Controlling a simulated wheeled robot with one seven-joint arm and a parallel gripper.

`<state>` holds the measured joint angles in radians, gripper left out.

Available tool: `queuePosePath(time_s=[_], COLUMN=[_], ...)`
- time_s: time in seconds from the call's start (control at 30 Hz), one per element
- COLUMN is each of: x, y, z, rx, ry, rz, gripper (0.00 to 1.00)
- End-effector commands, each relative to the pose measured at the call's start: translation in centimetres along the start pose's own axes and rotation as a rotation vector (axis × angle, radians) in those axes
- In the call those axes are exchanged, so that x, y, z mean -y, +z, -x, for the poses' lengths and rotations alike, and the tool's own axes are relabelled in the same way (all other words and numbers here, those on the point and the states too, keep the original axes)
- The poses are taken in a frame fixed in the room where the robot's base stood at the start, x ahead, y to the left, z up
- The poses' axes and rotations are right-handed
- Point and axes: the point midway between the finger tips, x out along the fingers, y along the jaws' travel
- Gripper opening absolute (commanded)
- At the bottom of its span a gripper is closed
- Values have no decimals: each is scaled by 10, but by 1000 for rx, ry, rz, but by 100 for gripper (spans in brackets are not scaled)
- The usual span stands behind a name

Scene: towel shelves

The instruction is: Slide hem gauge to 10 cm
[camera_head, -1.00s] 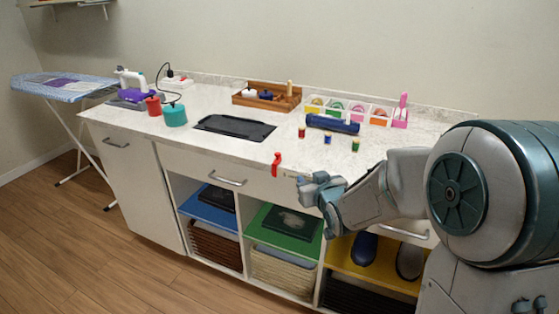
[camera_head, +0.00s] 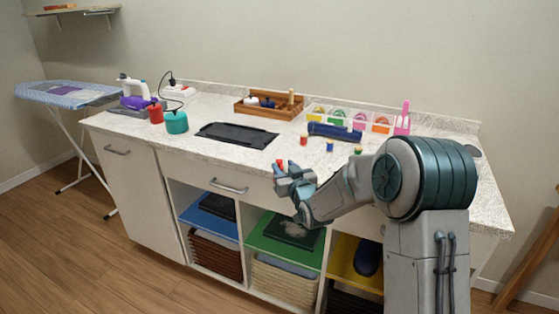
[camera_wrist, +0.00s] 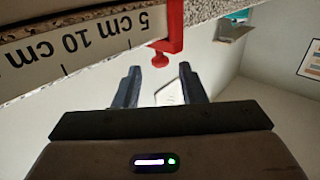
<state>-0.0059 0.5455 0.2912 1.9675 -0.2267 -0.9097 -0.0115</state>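The hem gauge's red slider (camera_wrist: 173,28) hangs on the counter's front edge in the wrist view, with a small red knob (camera_wrist: 160,60) at its lower end. It stands just right of the upside-down "5 cm" label on the white scale strip (camera_wrist: 45,58); "10 cm" lies further left. My gripper (camera_wrist: 160,68) is open and empty, its two fingertips apart, with the knob showing between them in the picture. I cannot tell whether they touch it. In the head view my gripper (camera_head: 283,171) is at the counter front, partly hiding the red slider (camera_head: 279,163).
Open shelves with towels and baskets lie below my arm. A drawer handle (camera_head: 229,187) sticks out left of my gripper.

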Motion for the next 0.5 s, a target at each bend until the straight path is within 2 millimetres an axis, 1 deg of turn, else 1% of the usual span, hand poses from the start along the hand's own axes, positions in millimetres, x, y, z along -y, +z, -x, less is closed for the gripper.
queuePosePath(time_s=[0.03,0.2,0.33,0.5], x=[1,0,0,0], y=[0,0,0,0], z=[-9,-31,-40,-45], rx=[0,1,0,1], ry=[-1,0,0,0], rz=[-1,-1,-1,-1], gripper=[37,37,37,37])
